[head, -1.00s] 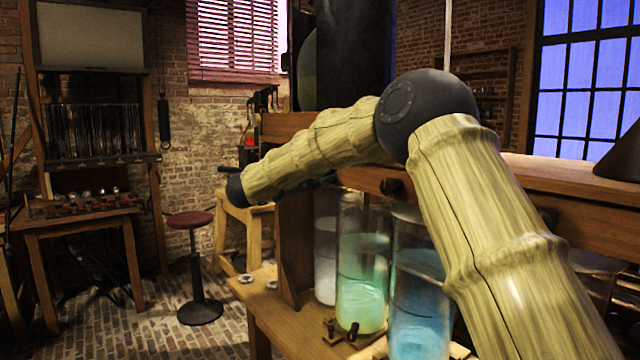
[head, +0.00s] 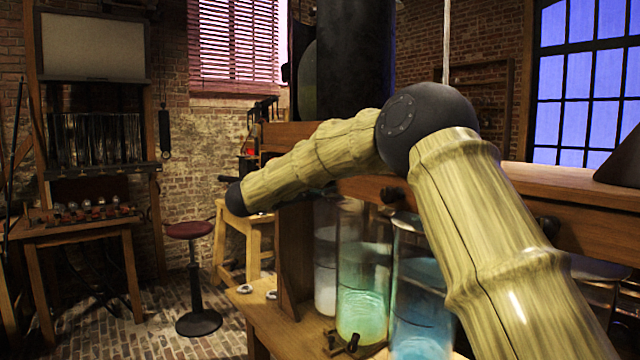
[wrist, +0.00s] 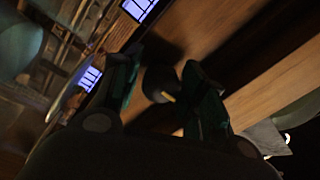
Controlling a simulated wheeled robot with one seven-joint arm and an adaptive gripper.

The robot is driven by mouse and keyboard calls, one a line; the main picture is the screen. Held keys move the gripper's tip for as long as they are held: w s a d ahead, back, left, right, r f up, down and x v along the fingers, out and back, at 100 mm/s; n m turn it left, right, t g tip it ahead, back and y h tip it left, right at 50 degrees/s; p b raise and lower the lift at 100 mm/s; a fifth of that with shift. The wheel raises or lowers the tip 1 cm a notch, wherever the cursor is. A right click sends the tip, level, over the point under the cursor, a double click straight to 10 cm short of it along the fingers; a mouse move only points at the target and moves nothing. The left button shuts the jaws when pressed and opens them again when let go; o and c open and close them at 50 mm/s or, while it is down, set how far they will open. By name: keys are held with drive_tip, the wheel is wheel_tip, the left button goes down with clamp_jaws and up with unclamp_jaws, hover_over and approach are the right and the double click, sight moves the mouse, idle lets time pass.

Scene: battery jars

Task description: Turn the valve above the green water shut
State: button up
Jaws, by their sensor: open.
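The green water (head: 362,315) stands in a tall glass jar (head: 364,225), the middle one of three in the head view. A dark knob-like valve (head: 393,195) sticks out of the wooden beam above, near the gap between the green and blue jars.
A jar of blue water (head: 420,300) stands to the right and a pale jar (head: 325,260) to the left. Another dark knob (head: 548,226) is farther right on the beam. Small fittings (head: 352,342) lie at the bench front. A red stool (head: 188,230) stands left on the brick floor.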

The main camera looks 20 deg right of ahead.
drive_tip(key=v, duration=1.2)
